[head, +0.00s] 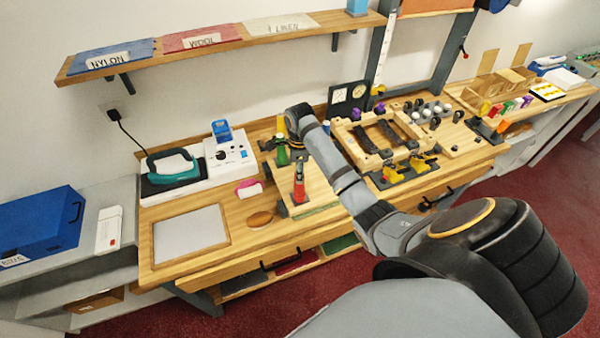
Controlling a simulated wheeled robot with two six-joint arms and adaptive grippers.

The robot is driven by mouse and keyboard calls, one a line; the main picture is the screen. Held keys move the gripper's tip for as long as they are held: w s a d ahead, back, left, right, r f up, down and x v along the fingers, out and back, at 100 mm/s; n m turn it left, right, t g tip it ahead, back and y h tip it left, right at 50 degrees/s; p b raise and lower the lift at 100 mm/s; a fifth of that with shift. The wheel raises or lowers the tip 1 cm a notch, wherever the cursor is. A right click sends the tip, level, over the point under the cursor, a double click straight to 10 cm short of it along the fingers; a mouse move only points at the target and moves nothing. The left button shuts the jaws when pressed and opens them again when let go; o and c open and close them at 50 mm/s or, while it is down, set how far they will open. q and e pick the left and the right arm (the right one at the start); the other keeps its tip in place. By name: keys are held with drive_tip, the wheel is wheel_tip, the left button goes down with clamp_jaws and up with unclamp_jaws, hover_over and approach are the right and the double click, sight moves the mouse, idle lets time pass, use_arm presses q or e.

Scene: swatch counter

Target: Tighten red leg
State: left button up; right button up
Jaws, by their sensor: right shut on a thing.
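The red leg (300,190) is a small red upright piece with a dark top, near the middle of the wooden bench. A green leg (282,156) and a yellow leg (280,125) stand behind it, around a dark centre. My right gripper (298,158) hangs below the bent wrist at the red leg's top end. It is shut on the red leg, though its fingertips are small and partly hidden by my arm. My left gripper is out of view.
A wooden jig (355,150) with yellow clamps stands to the right. A shelf (225,43) with fabric swatches hangs above.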

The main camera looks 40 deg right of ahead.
drive_tip(key=m, duration=0.5)
drive_tip(key=shift+a+m, duration=0.1)
drive_tip(key=shift+m, duration=0.3)
drive_tip(key=o, duration=0.8)
drive_tip(key=shift+o, duration=0.2)
drive_tip(key=n, duration=0.7)
drive_tip(key=shift+s+n, duration=0.1)
drive_tip(key=shift+n, duration=0.3)
drive_tip(key=n, duration=0.5)
drive_tip(key=shift+n, duration=1.1)
